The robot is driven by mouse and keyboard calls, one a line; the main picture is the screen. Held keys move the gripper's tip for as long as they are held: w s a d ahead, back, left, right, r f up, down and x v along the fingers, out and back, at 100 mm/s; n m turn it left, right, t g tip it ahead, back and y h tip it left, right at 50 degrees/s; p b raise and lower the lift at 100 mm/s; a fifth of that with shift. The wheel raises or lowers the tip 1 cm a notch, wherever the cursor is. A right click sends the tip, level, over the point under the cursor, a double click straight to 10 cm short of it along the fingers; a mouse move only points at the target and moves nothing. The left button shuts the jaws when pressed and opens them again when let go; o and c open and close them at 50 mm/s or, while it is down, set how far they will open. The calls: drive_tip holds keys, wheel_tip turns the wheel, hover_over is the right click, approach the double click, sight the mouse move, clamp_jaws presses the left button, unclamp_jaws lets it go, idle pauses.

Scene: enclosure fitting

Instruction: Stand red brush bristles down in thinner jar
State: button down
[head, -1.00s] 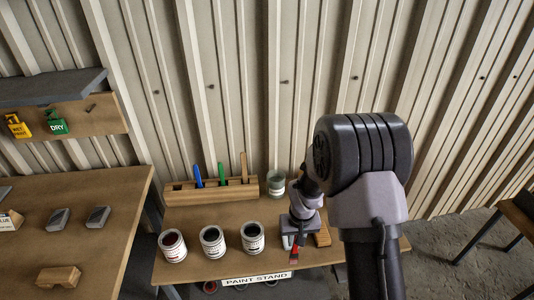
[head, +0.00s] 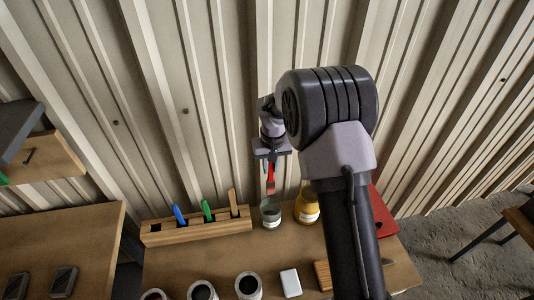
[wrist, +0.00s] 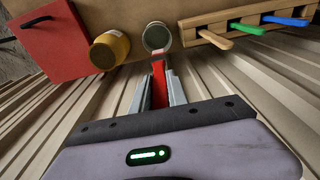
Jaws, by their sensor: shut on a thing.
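My gripper (head: 270,158) is shut on the red brush (head: 271,180), which hangs bristles down in the head view. The brush's lower end is just above the mouth of the thinner jar (head: 271,215), a grey-green jar at the back of the paint stand. In the wrist view the red brush (wrist: 159,85) lies between the fingers (wrist: 158,88) and points at the jar (wrist: 157,37). I cannot tell whether the bristle tip is inside the rim.
A yellow jar (head: 307,206) stands close to the right of the thinner jar. A wooden rack (head: 165,234) with blue, green and wooden-handled brushes is to the left. Several paint tins (head: 248,285) and a white block (head: 290,282) are in front. A red object (wrist: 58,42) lies beyond the yellow jar.

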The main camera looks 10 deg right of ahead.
sight(271, 193)
drive_tip(key=shift+s+f+b, duration=0.4)
drive_tip(key=shift+s+f, duration=0.1)
wheel_tip(271, 193, down, 13)
drive_tip(key=b, duration=0.9)
drive_tip(key=shift+w, duration=0.15)
drive_tip(key=c, duration=1.2)
unclamp_jaws()
drive_tip(key=shift+r, duration=0.1)
drive_tip(key=r+p, duration=0.1)
drive_tip(key=r, duration=0.4)
drive_tip(key=s+r+p, duration=0.1)
drive_tip(key=r+p, duration=0.1)
drive_tip(key=r, duration=0.4)
drive_tip(key=s+r+p, duration=0.1)
drive_tip(key=r, duration=0.5)
drive_tip(key=shift+s+r, duration=0.1)
drive_tip(key=shift+s, duration=0.05)
